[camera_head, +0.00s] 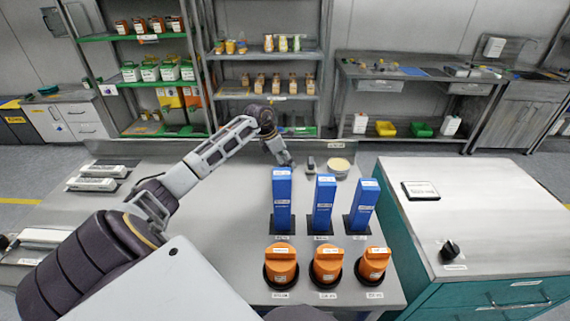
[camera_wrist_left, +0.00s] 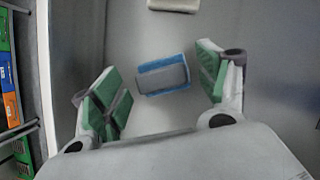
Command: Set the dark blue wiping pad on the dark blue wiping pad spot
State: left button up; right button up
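In the left wrist view, a blue pad with a grey top (camera_wrist_left: 163,75) lies on the grey surface between the finger pads, apart from both. My left gripper (camera_wrist_left: 162,88) is open and empty, with green finger pads. In the head view the left gripper (camera_head: 287,162) is low over the back of the table, left of a small dark block (camera_head: 310,163). I cannot tell whether that block is the blue pad. The pad's spot cannot be made out. My right gripper is not in view.
Three blue upright blocks (camera_head: 323,205) and three orange-capped pieces (camera_head: 328,264) stand in dark holders nearer me. A round cream-topped container (camera_head: 338,167) is right of the dark block. A teal cabinet (camera_head: 470,220) stands right. The table's middle left (camera_head: 225,220) is clear.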

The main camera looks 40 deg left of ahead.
pick_arm(q)
jog(key=v, duration=1)
jog(key=shift+r, duration=0.4)
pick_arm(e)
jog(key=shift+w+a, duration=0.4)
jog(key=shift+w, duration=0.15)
pick_arm(q)
jog(key=shift+s, duration=0.15)
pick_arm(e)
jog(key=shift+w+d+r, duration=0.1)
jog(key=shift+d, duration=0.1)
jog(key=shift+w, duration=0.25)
